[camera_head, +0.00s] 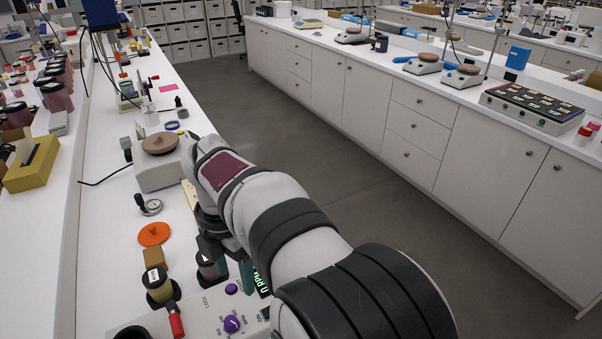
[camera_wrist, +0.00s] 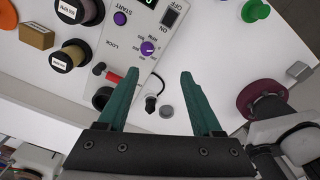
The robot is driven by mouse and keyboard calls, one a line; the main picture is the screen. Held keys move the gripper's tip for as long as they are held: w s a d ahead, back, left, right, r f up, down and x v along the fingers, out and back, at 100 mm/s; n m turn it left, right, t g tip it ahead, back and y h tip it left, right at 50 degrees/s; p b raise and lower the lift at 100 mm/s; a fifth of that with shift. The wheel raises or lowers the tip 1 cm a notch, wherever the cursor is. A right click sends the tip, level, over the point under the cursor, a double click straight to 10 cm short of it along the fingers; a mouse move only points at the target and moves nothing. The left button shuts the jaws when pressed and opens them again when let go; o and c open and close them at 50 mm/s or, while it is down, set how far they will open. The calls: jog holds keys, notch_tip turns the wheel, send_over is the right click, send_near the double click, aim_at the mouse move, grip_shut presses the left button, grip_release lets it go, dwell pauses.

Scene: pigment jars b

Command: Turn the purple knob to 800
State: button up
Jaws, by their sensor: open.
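The purple knob (camera_wrist: 147,48) sits on a white control panel (camera_wrist: 105,50), with a printed scale around it and an RPM label. It also shows in the head view (camera_head: 232,323). My gripper (camera_wrist: 159,73) is open and empty. Its two teal fingers are apart, and in the wrist view the knob appears just beyond and between the fingertips, not visibly touched. In the head view my arm hides most of the gripper. A green digital display (camera_head: 263,285) reads about 0 RPM.
A smaller purple START button (camera_wrist: 120,18) and an ON/OFF switch (camera_wrist: 170,18) are on the panel. Dark-capped jars (camera_wrist: 70,55), a cardboard-coloured block (camera_wrist: 37,35), a red-handled tool (camera_wrist: 112,77) and a green knob-like piece (camera_wrist: 256,10) lie nearby.

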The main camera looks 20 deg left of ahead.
aim_at(231, 320)
jog(key=a+f+n, duration=0.1)
jog(key=f, duration=0.4)
jog(key=a+f+n, duration=0.1)
jog(key=f, duration=0.5)
jog(key=a+f+n, duration=0.1)
jog(key=f, duration=0.5)
jog(key=shift+s+a, duration=0.25)
grip_shut()
